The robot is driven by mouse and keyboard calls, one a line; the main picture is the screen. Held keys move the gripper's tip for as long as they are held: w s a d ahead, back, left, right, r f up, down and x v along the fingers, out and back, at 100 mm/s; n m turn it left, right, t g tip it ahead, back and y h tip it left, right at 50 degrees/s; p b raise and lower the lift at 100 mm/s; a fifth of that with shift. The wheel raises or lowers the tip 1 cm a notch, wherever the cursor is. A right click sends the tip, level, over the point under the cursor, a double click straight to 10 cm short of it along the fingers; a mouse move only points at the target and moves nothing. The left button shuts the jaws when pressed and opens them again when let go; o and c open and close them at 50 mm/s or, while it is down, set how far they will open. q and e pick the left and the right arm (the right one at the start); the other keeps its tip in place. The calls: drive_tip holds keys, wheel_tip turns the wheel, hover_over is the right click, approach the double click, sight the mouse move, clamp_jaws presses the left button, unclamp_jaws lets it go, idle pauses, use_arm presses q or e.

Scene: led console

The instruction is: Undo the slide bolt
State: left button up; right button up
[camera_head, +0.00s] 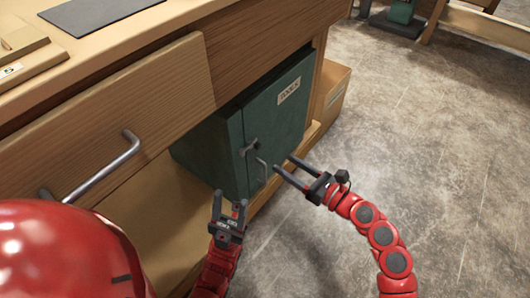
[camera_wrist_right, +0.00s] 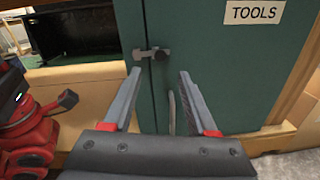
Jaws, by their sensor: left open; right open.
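The slide bolt (camera_head: 249,147) is a small dark metal piece on the front edge of the green tool cabinet (camera_head: 286,115). In the right wrist view the bolt (camera_wrist_right: 152,54) lies across the seam between two green panels, just beyond and between my fingertips. A grey door handle (camera_head: 262,170) is just below the bolt, partly hidden in the wrist view. My right gripper (camera_head: 282,169) is open and empty, in front of the cabinet door, apart from the bolt. My left gripper (camera_head: 229,200) is open and empty, below and left of the handle, pointing up.
The cabinet stands on a low wooden shelf under a workbench with a wooden drawer (camera_head: 120,120) that has a metal handle (camera_head: 105,168). A wooden box (camera_head: 330,95) stands right of the cabinet. The concrete floor (camera_head: 430,130) on the right is clear.

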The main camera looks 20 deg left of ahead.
sight(260, 147)
drive_tip(key=b+x, duration=0.1)
drive_tip(key=x, duration=0.7)
drive_tip(key=shift+w+a, duration=0.1)
drive_tip(key=shift+a, duration=0.05)
clamp_jaws()
idle(1.1)
